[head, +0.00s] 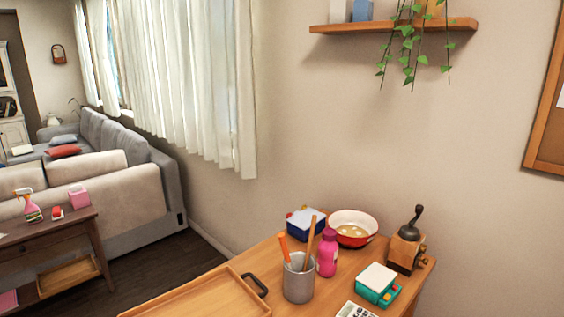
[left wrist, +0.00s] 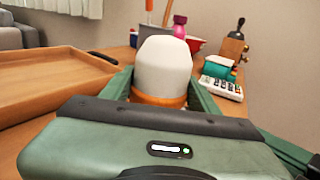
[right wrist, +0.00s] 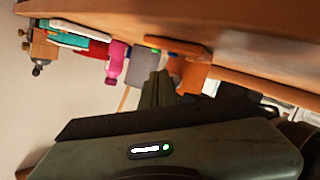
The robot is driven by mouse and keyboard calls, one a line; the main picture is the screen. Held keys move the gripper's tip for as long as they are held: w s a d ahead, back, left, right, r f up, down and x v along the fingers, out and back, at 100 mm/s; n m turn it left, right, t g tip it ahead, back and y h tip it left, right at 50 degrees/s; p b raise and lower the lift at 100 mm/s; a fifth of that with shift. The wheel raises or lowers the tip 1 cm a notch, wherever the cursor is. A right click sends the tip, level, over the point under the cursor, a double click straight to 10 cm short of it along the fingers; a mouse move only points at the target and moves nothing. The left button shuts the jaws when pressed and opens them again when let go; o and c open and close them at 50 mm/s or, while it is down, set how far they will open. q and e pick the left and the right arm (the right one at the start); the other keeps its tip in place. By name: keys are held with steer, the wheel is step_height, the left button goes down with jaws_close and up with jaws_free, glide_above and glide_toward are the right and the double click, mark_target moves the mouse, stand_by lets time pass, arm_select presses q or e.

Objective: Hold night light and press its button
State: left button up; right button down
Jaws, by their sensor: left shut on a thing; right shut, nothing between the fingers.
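The night light (left wrist: 164,66) has a white rounded top and an orange band around its lower part. It shows in the left wrist view between the green fingers of my left gripper (left wrist: 162,90), which is shut on it. It looks upright, and its button is not visible. My right gripper (right wrist: 157,86) is shut and empty in the right wrist view, close to the table's edge. Neither gripper nor the night light shows in the head view. I cannot tell how far the right fingertips are from the night light.
The wall is close behind.

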steer(key=s+d, duration=0.4)
steer(key=shift+s, duration=0.3)
stand_by(2.1)
steer(key=s+d, duration=0.2)
steer(key=shift+s+f, duration=0.1)
steer(key=shift+s, duration=0.2)
steer(key=shift+w+a, duration=0.1)
steer(key=shift+a, duration=0.05)
steer(key=shift+w+a, duration=1.45)
steer(key=shift+w, duration=0.25)
steer(key=shift+w+a, duration=1.4)
steer(key=shift+w, duration=0.25)
steer(key=shift+w, duration=0.1)
steer(key=shift+w+a, duration=0.2)
steer(key=shift+a, duration=0.05)
